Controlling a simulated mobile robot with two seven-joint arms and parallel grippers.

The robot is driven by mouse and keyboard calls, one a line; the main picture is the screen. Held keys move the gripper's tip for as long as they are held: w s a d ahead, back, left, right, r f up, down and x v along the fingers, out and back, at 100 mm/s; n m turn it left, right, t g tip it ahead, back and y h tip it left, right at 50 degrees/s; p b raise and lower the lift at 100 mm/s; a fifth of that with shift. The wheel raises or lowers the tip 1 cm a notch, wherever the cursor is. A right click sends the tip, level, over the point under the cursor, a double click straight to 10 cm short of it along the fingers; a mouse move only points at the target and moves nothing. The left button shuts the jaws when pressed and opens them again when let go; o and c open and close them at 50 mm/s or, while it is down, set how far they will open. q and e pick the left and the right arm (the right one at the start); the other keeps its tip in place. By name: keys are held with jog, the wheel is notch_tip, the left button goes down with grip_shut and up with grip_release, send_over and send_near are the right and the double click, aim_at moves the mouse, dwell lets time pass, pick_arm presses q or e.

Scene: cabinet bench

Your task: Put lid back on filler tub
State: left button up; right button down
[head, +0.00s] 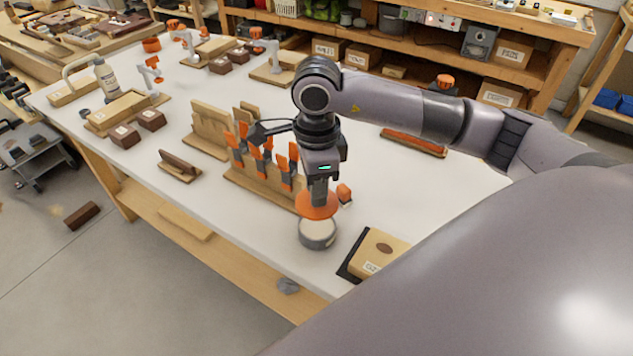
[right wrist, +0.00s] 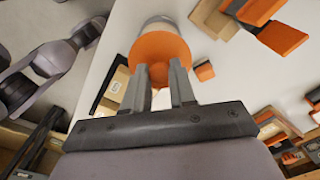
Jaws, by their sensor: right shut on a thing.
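The filler tub (head: 317,235) is a round grey tub with pale filler inside, standing on the white bench near its front edge. The orange lid (head: 316,207) is held just above and slightly behind the tub, covering part of its opening in the head view. My right gripper (head: 318,190) points down and is shut on the lid. In the right wrist view the fingers (right wrist: 160,85) grip the middle of the orange lid (right wrist: 158,50), and the tub (right wrist: 160,20) shows past its far edge. Whether lid and tub touch is unclear. My left gripper is not in view.
A wooden rack with orange clamps (head: 262,165) stands left of the gripper. A small orange-topped item (head: 344,193) is close to the lid. A cardboard-coloured box (head: 380,250) on a dark base lies right of the tub. The bench (head: 260,250) is clear left of the tub.

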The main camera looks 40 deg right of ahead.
notch_tip(320, 180, down, 4)
jog(key=shift+f+b, duration=0.2)
jog(key=shift+b, duration=1.05)
jog(key=shift+f+b, duration=0.75)
jog(key=shift+f+b, duration=0.15)
jog(key=shift+b, duration=0.65)
dwell(0.8)
dwell(0.4)
jog(key=shift+c, duration=1.8)
grip_release()
jog(key=shift+r+p, duration=2.2)
jog(key=shift+r, duration=1.35)
